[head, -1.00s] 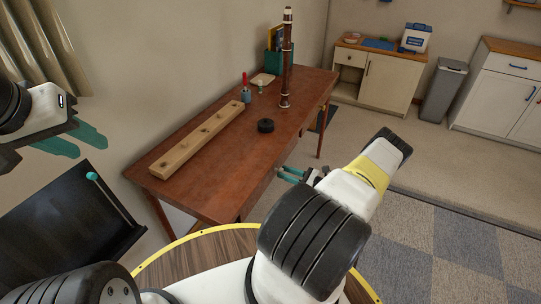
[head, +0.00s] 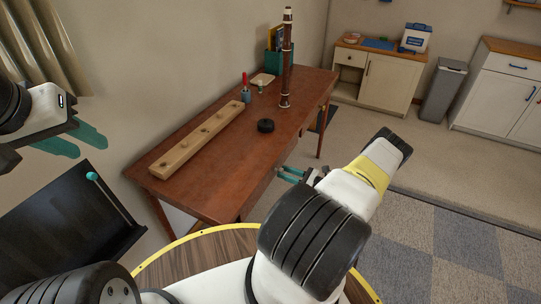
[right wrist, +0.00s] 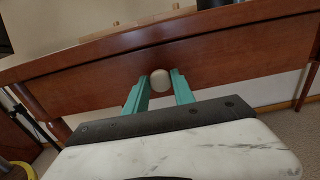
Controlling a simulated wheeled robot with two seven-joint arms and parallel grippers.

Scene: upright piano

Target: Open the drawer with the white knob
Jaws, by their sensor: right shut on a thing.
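The white knob (right wrist: 160,80) is round and sits on the red-brown drawer front (right wrist: 235,62) of the wooden table, in the right wrist view. My right gripper (right wrist: 160,74) has its teal fingers on either side of the knob and is shut on it. I see no clear gap around the drawer front. In the head view the right gripper (head: 290,174) is at the table's near long side, and the knob is hidden there. My left gripper (head: 80,140) is empty at the far left, its teal fingers apart, away from the table.
The table top (head: 215,155) holds a long wooden block with holes (head: 198,140), a black round piece (head: 265,126), an upright woodwind instrument (head: 286,60) and a blue cup (head: 247,96). A black stand (head: 60,220) is at left. Carpet (head: 450,235) at right is clear.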

